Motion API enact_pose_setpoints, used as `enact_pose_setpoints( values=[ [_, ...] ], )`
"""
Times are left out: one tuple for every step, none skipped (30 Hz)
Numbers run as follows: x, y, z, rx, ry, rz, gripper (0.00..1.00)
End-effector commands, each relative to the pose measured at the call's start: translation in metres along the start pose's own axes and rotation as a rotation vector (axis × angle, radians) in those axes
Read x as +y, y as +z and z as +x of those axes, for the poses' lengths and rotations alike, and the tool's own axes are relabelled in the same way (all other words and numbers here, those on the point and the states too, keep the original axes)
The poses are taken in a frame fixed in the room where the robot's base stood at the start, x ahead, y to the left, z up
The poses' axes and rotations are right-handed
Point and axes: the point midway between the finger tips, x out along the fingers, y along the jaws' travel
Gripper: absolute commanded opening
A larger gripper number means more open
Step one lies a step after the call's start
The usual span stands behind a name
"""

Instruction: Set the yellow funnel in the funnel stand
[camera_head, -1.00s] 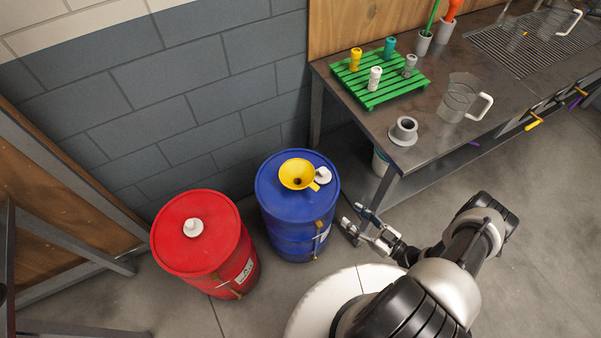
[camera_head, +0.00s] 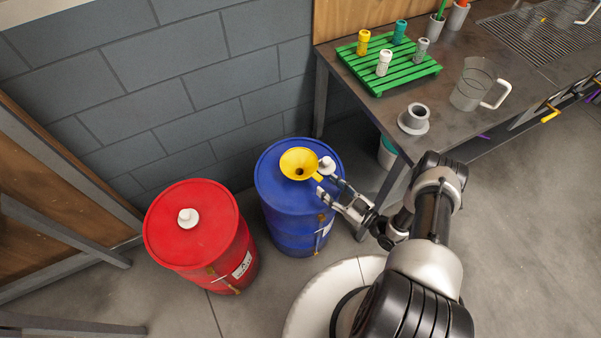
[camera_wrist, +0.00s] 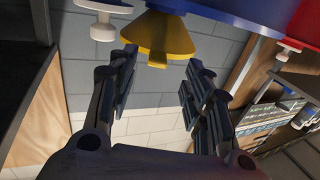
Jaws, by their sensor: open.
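The yellow funnel (camera_head: 291,163) sits on top of the blue drum (camera_head: 268,182), wide mouth up, with a small tab on its right side. In the wrist view the funnel (camera_wrist: 160,32) is ahead, between and beyond the fingertips, its tab pointing towards me. My gripper (camera_head: 325,187) is open and empty at the drum's right rim, close to the tab; whether it touches cannot be told. The gripper (camera_wrist: 160,62) has its fingers spread in the wrist view. A grey, round, flanged piece (camera_head: 414,118), apparently the funnel stand, is empty on the bench near its corner.
A white cap (camera_head: 327,163) is on the blue drum close beside the funnel. A red drum (camera_head: 200,235) stands left. The bench (camera_head: 450,130) holds a green slatted rack (camera_head: 410,73) with several small bottles and a clear jug (camera_head: 478,85) right of the stand.

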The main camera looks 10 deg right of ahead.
Motion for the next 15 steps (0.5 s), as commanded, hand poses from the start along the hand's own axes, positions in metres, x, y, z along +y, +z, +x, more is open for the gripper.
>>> enact_pose_setpoints(
  values=[
    [0.0,0.0,0.004,0.0,0.0,0.0,0.46],
    [0.0,0.0,0.005,0.0,0.0,0.0,0.46],
    [0.0,0.0,0.007,0.0,-0.001,0.0,0.46],
    [0.0,0.001,0.009,0.0,-0.001,-0.001,0.46],
    [0.0,0.001,0.011,0.0,-0.001,-0.001,0.46],
    [0.001,0.002,0.016,0.0,-0.001,-0.002,0.46],
    [0.0,0.003,0.02,0.0,-0.003,-0.002,0.46],
    [0.001,0.004,0.025,0.0,-0.004,-0.001,0.46],
    [0.001,0.005,0.032,0.0,-0.005,-0.001,0.46],
    [0.002,0.005,0.036,0.0,-0.004,-0.001,0.46],
    [0.002,0.006,0.041,0.0,-0.004,-0.001,0.46],
    [0.002,0.005,0.046,0.0,-0.003,-0.001,0.46],
    [0.002,0.005,0.05,0.0,-0.002,-0.001,0.46],
    [0.002,0.004,0.053,0.0,-0.003,-0.001,0.46],
    [0.003,0.004,0.056,0.0,-0.001,0.0,0.46]
  ],
)
